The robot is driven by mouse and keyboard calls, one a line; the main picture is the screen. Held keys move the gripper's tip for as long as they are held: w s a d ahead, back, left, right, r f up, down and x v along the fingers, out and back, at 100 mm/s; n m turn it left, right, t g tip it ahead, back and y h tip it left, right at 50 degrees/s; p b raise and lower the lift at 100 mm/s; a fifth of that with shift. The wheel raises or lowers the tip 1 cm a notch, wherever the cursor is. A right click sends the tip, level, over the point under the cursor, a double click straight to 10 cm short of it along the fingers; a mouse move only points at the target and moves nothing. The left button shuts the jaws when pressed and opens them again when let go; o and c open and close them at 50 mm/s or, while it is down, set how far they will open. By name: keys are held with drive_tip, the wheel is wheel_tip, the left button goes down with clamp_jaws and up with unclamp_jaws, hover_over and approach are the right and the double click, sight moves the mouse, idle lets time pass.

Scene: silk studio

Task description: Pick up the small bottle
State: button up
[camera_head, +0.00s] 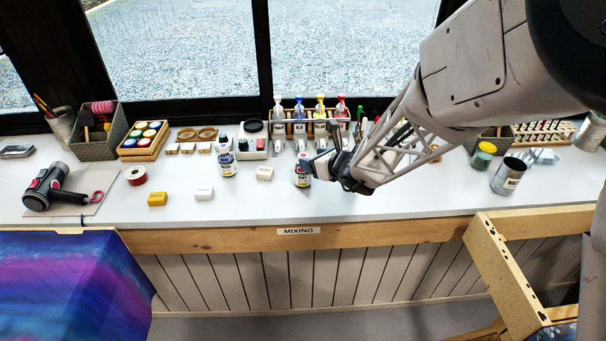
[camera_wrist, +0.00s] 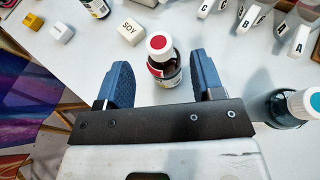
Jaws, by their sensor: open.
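A small dark bottle (camera_wrist: 166,70) with a white cap, a red dot and a red collar stands upright between my gripper's two blue fingers (camera_wrist: 158,76) in the wrist view. In the head view the bottle (camera_head: 302,180) stands near the front of the white table, partly covered by my gripper (camera_head: 318,168). A similar bottle with a blue collar (camera_head: 227,165) stands to its left.
A white block marked SOY (camera_wrist: 131,30) lies just beyond the bottle. A teal-topped bottle (camera_wrist: 300,106) stands to the right in the wrist view. White and yellow blocks (camera_head: 157,199) lie left on the table (camera_head: 110,214). Several colour-topped bottles (camera_head: 299,113) stand behind.

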drive_tip(key=shift+x, duration=1)
drive_tip(key=shift+a+f, duration=0.1)
drive_tip(key=shift+x, duration=2.5)
clamp_jaws()
